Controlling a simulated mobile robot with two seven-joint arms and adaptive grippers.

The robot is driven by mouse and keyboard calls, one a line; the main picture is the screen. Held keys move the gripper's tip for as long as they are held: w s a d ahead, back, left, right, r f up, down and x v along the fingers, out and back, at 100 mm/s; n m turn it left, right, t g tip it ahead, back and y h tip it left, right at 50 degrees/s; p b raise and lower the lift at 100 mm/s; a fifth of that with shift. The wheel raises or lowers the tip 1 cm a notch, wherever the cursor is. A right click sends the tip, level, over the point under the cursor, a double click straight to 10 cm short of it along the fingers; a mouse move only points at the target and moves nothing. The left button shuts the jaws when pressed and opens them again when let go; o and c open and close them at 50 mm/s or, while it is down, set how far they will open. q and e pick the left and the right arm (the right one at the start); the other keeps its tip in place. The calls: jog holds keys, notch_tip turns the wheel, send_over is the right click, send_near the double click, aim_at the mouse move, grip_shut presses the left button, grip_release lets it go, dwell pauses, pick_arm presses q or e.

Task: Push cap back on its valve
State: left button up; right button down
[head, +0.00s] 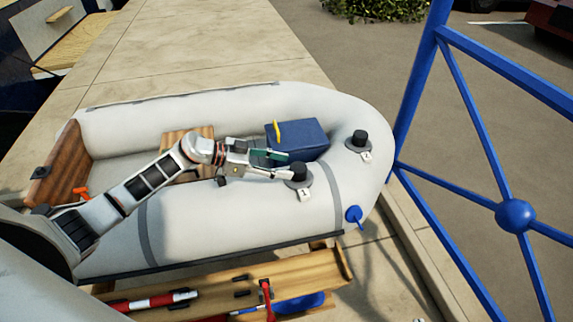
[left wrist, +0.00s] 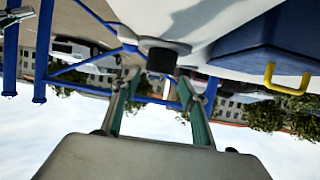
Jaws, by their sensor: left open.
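A pale grey inflatable boat (head: 210,220) carries two black caps on round grey valve bases. The near cap (head: 298,171) is by a tag marked 1, and the far cap (head: 359,138) is by another tag. My left gripper (head: 284,165) is open, with green-padded fingers pointing right at the near cap. In the left wrist view, upside down, a black cap (left wrist: 161,59) shows between and beyond the fingertips (left wrist: 160,82). I cannot tell whether they touch it, or how firmly either cap sits.
A blue box (head: 310,136) with a yellow handle stands in the boat right behind my left gripper. A blue fitting (head: 353,215) sits on the boat's side. A wooden tray (head: 310,275) with tools lies in front. Blue railing (head: 470,90) rises at right.

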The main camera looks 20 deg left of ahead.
pick_arm(q)
jog(key=shift+p+v, duration=1.25)
jog(key=shift+v, duration=1.35)
pick_arm(e)
jog(key=r, duration=0.2)
jog(key=w+r, duration=0.1)
jog(key=r, duration=0.1)
pick_arm(q)
jog(key=shift+a, duration=0.1)
pick_arm(e)
jog(key=shift+f, duration=0.1)
